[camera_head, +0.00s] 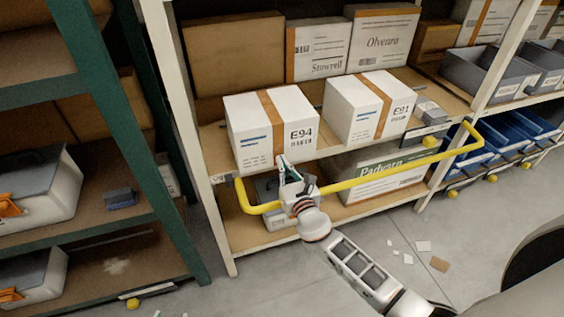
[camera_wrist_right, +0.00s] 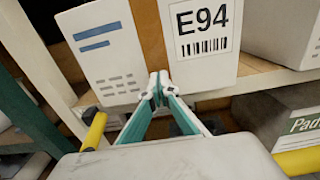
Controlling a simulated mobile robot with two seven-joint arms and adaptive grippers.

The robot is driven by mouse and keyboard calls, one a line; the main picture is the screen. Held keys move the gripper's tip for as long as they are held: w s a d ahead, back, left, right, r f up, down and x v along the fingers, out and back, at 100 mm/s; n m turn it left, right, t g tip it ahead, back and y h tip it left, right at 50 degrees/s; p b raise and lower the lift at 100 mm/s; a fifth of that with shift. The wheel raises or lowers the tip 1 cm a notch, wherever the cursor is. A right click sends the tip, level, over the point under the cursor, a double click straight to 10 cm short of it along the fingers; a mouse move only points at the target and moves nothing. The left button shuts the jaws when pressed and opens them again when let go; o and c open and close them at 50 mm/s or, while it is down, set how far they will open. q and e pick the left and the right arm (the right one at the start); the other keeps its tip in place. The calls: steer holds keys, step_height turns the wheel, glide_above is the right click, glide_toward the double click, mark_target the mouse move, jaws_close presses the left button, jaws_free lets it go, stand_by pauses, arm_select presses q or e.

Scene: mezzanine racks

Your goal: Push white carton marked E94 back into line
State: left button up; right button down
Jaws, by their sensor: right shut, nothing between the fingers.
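The white carton marked E94 (camera_head: 262,127) stands upright on the middle shelf (camera_head: 309,168), with a brown tape strip down its face. Its front juts out over the shelf's front edge, farther than the E91 carton beside it. My right gripper (camera_head: 283,163) is shut and empty at the lower front of this carton. In the right wrist view, the closed fingertips (camera_wrist_right: 158,83) are in front of the carton's lower face (camera_wrist_right: 110,50), by the tape strip; I cannot tell whether they touch it. My left gripper is out of view.
A white carton marked E91 (camera_head: 366,107) stands to the right. A yellow rail (camera_head: 375,180) runs across the rack's front below the shelf, close to my right gripper. Cartons stand behind. A green rack upright (camera_head: 158,130) is at the left. Scraps lie on the floor (camera_head: 424,246).

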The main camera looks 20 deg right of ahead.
steer(key=shift+w, duration=0.3)
steer(key=w+b, duration=0.2)
steer(key=w, duration=0.4)
steer(key=shift+a+f, duration=0.1)
steer(key=shift+w, duration=0.25)
steer(key=shift+s, duration=0.1)
